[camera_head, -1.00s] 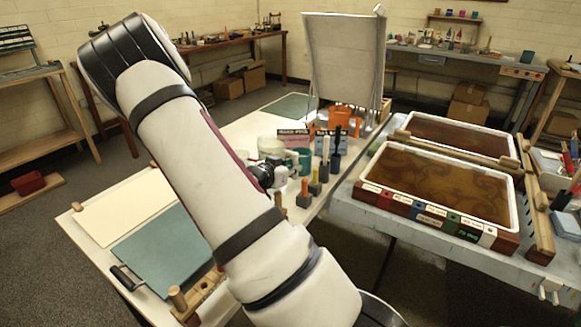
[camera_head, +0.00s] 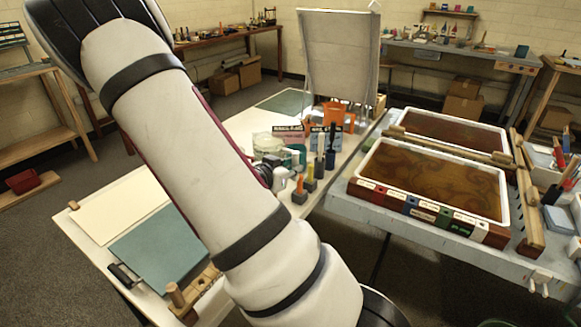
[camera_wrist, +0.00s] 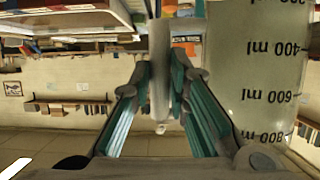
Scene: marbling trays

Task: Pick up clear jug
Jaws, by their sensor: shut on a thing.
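The clear jug (camera_wrist: 255,75) fills the right side of the wrist view. It is see-through with black ml marks that read upside down there. My gripper (camera_wrist: 161,88) has its teal-padded fingers closed from both sides on the jug's pale upright handle (camera_wrist: 160,45). The jug's body is beside the fingers, not between them. In the head view my arm covers most of the gripper. A clear container (camera_head: 267,144) shows just past my arm there; I cannot tell for sure that it is the held jug.
Two marbling trays (camera_head: 350,178) sit on the grey-blue table at right. A tall pale panel (camera_head: 338,55) stands behind. A teal mat (camera_head: 160,252) lies at front left.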

